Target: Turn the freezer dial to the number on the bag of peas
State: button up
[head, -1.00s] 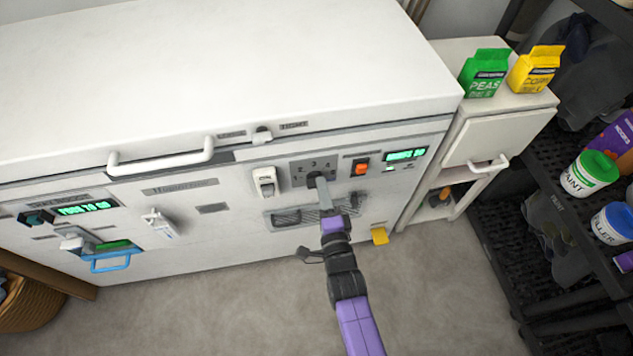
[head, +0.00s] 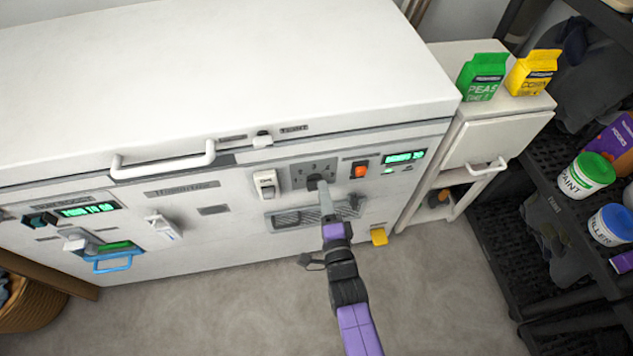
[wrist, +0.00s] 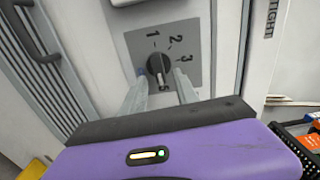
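The freezer dial (head: 316,183) is a dark round knob on a grey square plate on the white freezer's front. In the wrist view the dial (wrist: 158,69) has the numbers 1, 2 and 3 around its upper side. I cannot tell for sure where it points. My gripper (wrist: 160,84) is open, its two pale fingers apart, one on each side just below the dial, and nothing is held. In the head view my gripper (head: 325,194) is just in front of the dial. The green bag of peas (head: 482,78) stands on the white cabinet; its small print is unreadable.
A yellow bag (head: 533,72) stands beside the peas. Left of the dial is a white switch (head: 266,184); right are an orange switch (head: 360,169) and a green display (head: 404,157). A vent grille (head: 300,216) lies below. Black shelving (head: 490,235) with paint tubs is at right.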

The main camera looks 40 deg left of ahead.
jog(key=p+v, duration=0.7)
jog(key=shift+s+d, duration=0.25)
dwell(0.3)
dwell(2.2)
